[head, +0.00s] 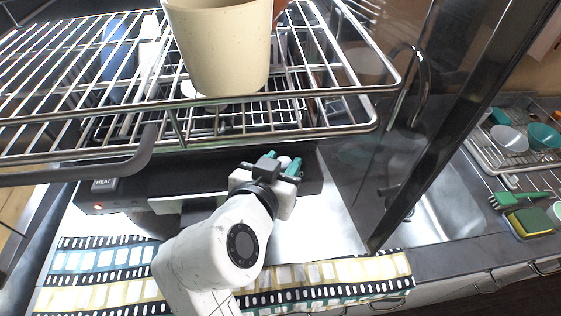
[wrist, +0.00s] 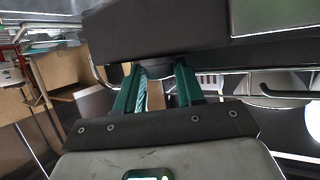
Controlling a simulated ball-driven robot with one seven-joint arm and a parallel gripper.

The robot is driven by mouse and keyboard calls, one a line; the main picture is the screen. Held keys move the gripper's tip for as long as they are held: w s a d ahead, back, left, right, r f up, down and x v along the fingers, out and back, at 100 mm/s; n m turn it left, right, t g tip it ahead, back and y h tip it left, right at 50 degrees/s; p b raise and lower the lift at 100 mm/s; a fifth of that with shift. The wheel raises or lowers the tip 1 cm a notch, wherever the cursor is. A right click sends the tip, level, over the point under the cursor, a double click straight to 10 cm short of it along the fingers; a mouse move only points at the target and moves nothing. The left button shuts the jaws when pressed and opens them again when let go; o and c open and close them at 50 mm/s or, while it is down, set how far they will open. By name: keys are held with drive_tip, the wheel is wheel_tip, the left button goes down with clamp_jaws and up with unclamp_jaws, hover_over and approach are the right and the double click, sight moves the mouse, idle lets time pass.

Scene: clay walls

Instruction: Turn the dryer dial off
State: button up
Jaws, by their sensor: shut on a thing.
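The dryer (head: 150,170) is a dark box with a wire rack on top, and its front panel faces my arm. My gripper (head: 281,166), with green fingertips, is at the right part of that panel. Its fingers are shut on a small knob-like dial (head: 285,161), mostly hidden by the fingertips. In the wrist view the two green fingers (wrist: 157,85) reach up to the underside of the dark dryer body (wrist: 165,25). The dial's pointer and markings cannot be seen.
A beige cup (head: 222,50) stands on the wire rack (head: 330,115) above my gripper. A HEAT button (head: 104,185) and red light (head: 98,207) are at the panel's left. A dark post (head: 440,130) and sink (head: 440,210) lie to the right. A patterned mat (head: 330,280) lies below.

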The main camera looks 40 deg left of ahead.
drive_tip(key=n+g+y+p, duration=0.1)
drive_tip(key=n+y+p, duration=0.1)
drive_tip(key=n+g+y+p, duration=0.1)
drive_tip(key=p, duration=0.1)
drive_tip(key=shift+w+d+r+n+g+y, duration=0.15)
drive_tip(key=shift+d+r+n+g+y, duration=0.15)
drive_tip(key=shift+n, duration=0.1)
drive_tip(key=shift+f+n+g+y+p, duration=0.2)
drive_tip(key=shift+n+g+y+p, duration=0.35)
drive_tip(key=shift+n+p, duration=0.2)
drive_tip(key=shift+f, duration=0.1)
drive_tip(key=o, duration=1)
drive_tip(key=b+v, duration=0.1)
drive_tip(key=v, duration=0.9)
drive_tip(key=shift+d, duration=0.4)
